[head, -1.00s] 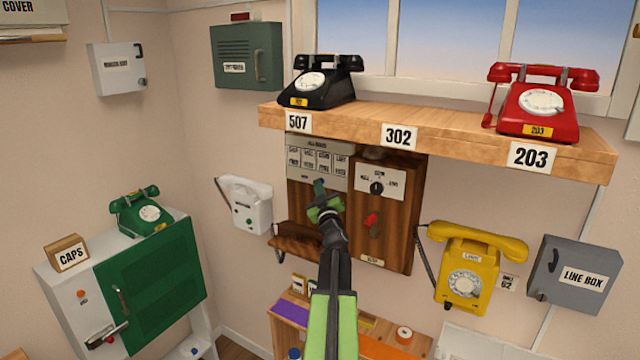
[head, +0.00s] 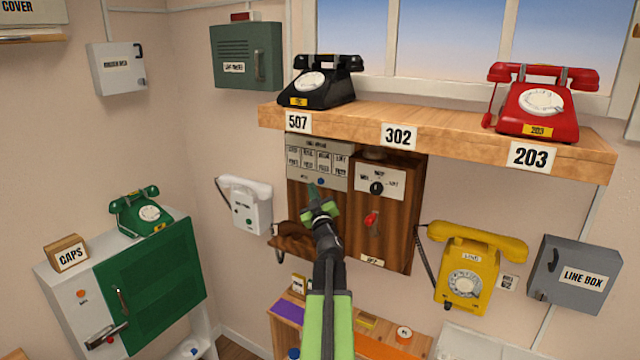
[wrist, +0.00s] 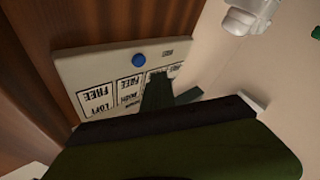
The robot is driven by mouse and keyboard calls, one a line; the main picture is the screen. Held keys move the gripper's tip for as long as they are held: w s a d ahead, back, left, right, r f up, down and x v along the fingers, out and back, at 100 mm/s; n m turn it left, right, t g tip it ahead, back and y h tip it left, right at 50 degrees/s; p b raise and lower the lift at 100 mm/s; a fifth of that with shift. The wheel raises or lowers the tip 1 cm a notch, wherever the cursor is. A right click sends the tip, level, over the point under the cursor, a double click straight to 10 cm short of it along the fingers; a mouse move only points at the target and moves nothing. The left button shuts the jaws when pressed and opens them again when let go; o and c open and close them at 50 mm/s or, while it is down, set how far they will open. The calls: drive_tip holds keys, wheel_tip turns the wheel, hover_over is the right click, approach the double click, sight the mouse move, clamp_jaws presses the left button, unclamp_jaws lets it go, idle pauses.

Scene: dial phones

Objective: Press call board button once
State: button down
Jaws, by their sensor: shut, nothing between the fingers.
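The call board (head: 318,160) is a pale panel with rows of small labels, on the wooden wall unit below the shelf. In the wrist view the fingertips (wrist: 160,92) look apart from the button.
A wooden box with a dial and red knob (head: 371,220) adjoins the board on the right. A white wall phone (head: 245,205) hangs to the left, a yellow phone (head: 467,270) to the right. The shelf (head: 440,125) juts out above.

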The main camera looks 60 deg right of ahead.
drive_tip(key=a, duration=0.3)
drive_tip(key=shift+a, duration=0.15)
idle(0.6)
